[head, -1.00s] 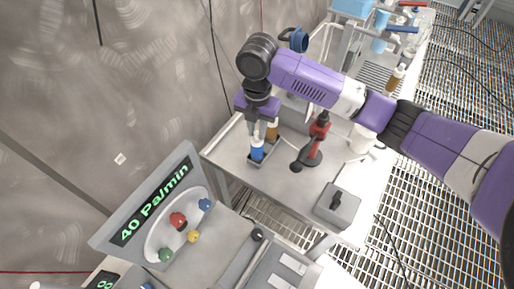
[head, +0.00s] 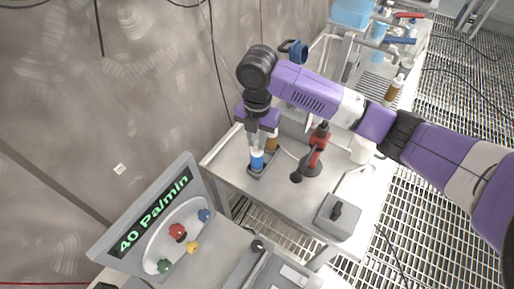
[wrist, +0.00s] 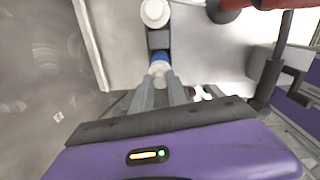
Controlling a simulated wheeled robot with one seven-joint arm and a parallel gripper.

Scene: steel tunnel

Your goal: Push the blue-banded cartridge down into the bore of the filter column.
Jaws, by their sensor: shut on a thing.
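The blue-banded cartridge (head: 257,163) is white with a blue band and stands upright at the dark tray (head: 257,174) on the steel table. My gripper (head: 258,149) points down from above and is shut on the cartridge's top. In the wrist view my two grey fingertips (wrist: 160,79) close on the pale top of the cartridge, and its blue band (wrist: 160,57) shows just beyond them. The fingers hide part of the cartridge, and its lower end is not clear. I cannot make out the filter column's bore.
A red tool with a black handle (head: 316,155) stands right. A grey box (head: 338,216) sits at the table's front right. A panel (head: 155,215) reads 40 Pa/min.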

